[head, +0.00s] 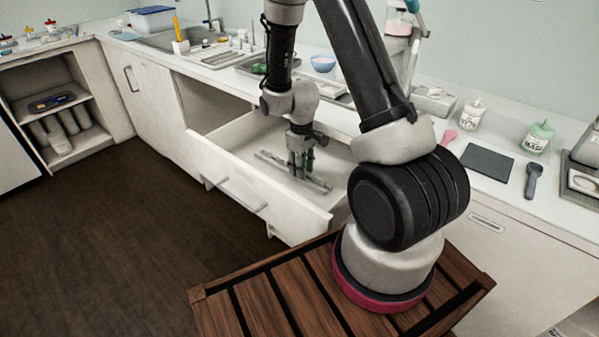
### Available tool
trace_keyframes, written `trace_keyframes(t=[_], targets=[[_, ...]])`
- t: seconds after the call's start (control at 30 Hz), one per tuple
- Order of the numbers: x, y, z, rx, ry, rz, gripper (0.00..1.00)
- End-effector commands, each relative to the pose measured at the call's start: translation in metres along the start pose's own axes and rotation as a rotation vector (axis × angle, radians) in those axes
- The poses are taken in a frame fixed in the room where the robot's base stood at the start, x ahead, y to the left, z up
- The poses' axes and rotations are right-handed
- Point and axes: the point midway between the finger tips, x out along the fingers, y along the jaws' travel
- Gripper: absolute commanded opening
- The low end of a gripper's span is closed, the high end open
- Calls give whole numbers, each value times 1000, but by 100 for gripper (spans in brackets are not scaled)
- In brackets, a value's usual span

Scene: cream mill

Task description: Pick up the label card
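My gripper (300,170) points down into the open drawer (236,160) under the worktop. Its fingers are small and dark here, and I cannot tell whether they are open or shut. A small green thing (310,160) shows right beside the fingers; I cannot tell whether they touch it. Grey strips (318,183) lie in the drawer around the fingertips. I cannot make out a label card; the gripper and my arm hide part of the drawer's inside.
The worktop above holds a blue bowl (323,64), a dark grey square mat (487,162), a dark spoon-like tool (533,180) and lidded jars (539,136). An open shelf unit (97,100) stands at the left. The dark floor (110,230) in front is clear.

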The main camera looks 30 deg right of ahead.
Motion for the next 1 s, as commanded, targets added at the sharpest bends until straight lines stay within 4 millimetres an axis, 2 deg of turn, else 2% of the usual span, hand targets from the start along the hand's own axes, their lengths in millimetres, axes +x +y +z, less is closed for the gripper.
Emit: trace_keyframes(t=[0.07, 0.1, 0.27, 0.67, 0.77, 1.0], targets=[[0, 0, 0, 0, 0, 0, 32], [0, 0, 0, 0, 0, 0, 28], [0, 0, 0, 0, 0, 0, 0], [-4, 0, 0, 0, 1, 0, 0], [-17, 0, -1, 0, 3, 1, 0], [-68, 0, -1, 0, 4, 2, 0]])
